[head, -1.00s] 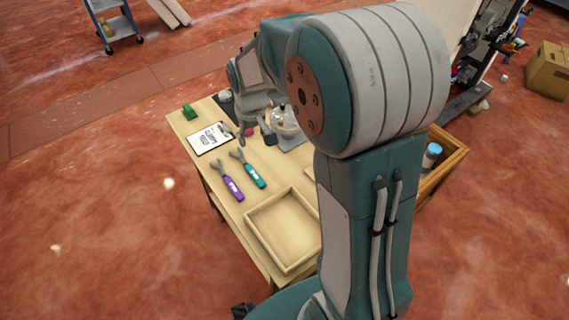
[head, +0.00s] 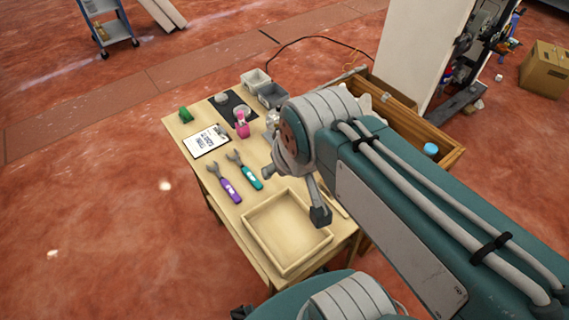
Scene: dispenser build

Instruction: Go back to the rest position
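My gripper (head: 294,193) is in the head view, above the right part of the wooden table, near the far right corner of the shallow wooden tray (head: 250,226). Its two fingers are spread wide apart, and nothing shows between them. My arm is folded back and reaches in from the lower right. It hides part of the table's right side.
The table holds a pink bottle (head: 242,127), a purple wrench (head: 228,188), a teal wrench (head: 250,178), a clipboard (head: 206,141) and a green item (head: 186,115). Grey bins (head: 256,83) stand at its far end. A wooden crate (head: 447,158) is right. Floor at left is clear.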

